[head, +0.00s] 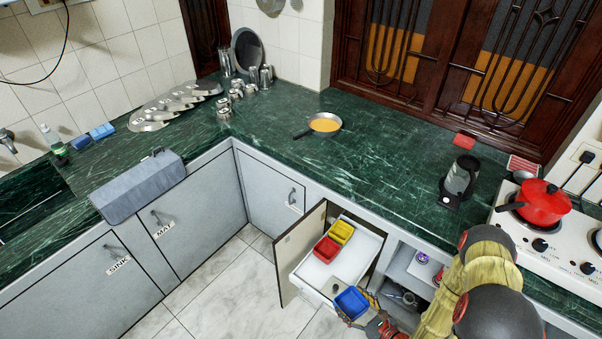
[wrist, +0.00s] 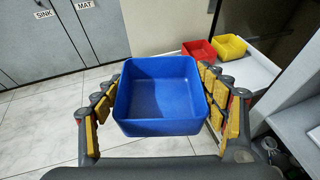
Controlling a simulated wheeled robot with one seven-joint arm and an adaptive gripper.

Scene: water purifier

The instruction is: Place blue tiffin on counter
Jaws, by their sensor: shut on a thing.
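The blue tiffin (head: 352,302) is an open, empty square box. My gripper (head: 368,317) is shut on it, beside the front corner of the white pull-out drawer. In the wrist view the blue tiffin (wrist: 162,95) sits upright between the two fingers of my gripper (wrist: 160,105), which press on its left and right sides. The dark green marble counter (head: 375,165) runs along the back and left, above and away from the tiffin.
A red box (head: 326,249) and a yellow box (head: 341,232) stand in the open drawer (head: 345,268). An open cabinet door (head: 297,255) is left of it. A pan (head: 324,123), blender (head: 460,180) and stove with red pot (head: 542,203) occupy parts of the counter. The counter's middle is clear.

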